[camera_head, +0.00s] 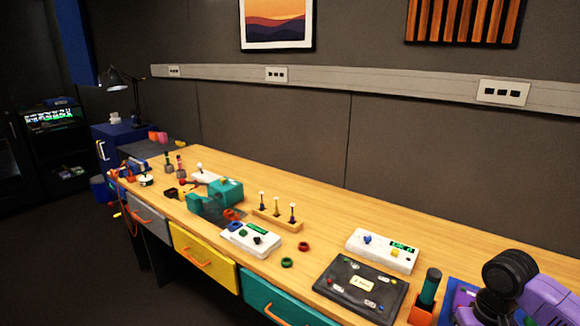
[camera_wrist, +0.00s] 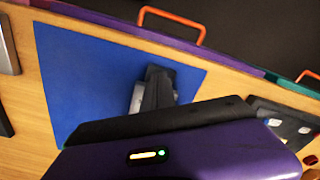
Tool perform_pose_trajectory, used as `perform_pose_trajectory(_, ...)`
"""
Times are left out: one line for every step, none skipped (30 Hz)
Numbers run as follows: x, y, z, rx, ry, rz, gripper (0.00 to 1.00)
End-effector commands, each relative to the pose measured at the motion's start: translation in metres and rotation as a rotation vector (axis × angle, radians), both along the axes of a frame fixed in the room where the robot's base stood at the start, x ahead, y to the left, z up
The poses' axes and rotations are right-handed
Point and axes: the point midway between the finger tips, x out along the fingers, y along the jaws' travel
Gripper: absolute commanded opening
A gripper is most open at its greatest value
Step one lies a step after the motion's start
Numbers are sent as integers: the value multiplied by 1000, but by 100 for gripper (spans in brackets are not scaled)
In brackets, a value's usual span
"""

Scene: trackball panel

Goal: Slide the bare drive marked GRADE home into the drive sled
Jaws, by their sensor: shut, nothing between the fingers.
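My gripper (camera_wrist: 156,78) is shut and empty in the wrist view, with its dark fingers over a blue mat (camera_wrist: 85,75). My purple hand fills the lower part of that view. A grey flat slab (camera_wrist: 8,45) is cut off at the left edge, beside the mat. A dark piece (camera_wrist: 4,125) lies below it at the same edge. I cannot read GRADE on either, and cannot tell which is the drive or the sled. In the head view my purple arm covers the lower right corner, and only a part of the blue mat (camera_head: 462,291) shows there.
A black panel (camera_head: 335,283) with a pale label lies left of the mat. A white box (camera_head: 382,251) sits behind. Orange drawer handles (camera_wrist: 172,17) stick out at the bench front. The bench behind the white box is clear.

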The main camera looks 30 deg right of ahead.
Motion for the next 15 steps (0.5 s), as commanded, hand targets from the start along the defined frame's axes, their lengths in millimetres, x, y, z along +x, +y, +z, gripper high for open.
perform_pose_trajectory(1, -1, 0, 0, 0, 0, 0)
perform_pose_trajectory(1, -2, 0, -1, -1, 0, 0)
perform_pose_trajectory(2, -3, 0, -1, -1, 0, 0)
perform_pose_trajectory(2, -4, 0, -1, -1, 0, 0)
perform_pose_trajectory(2, -5, 0, -1, -1, 1, 0)
perform_pose_trajectory(3, -6, 0, -1, -1, 0, 0)
perform_pose_trajectory(3, -6, 0, -1, -1, 0, 0)
perform_pose_trajectory(3, -7, 0, -1, -1, 0, 0)
perform_pose_trajectory(4, -8, 0, 0, 0, 0, 0)
perform_pose_trajectory(4, -9, 0, 0, 0, -1, 0)
perform_pose_trajectory(4, -10, 0, 0, 0, -1, 0)
perform_pose_trajectory(4, -11, 0, 0, 0, -1, 0)
perform_pose_trajectory(5, -11, 0, 0, 0, -1, 0)
perform_pose_trajectory(5, -12, 0, 0, 0, 0, 0)
perform_pose_trajectory(6, -13, 0, 0, 0, 0, 0)
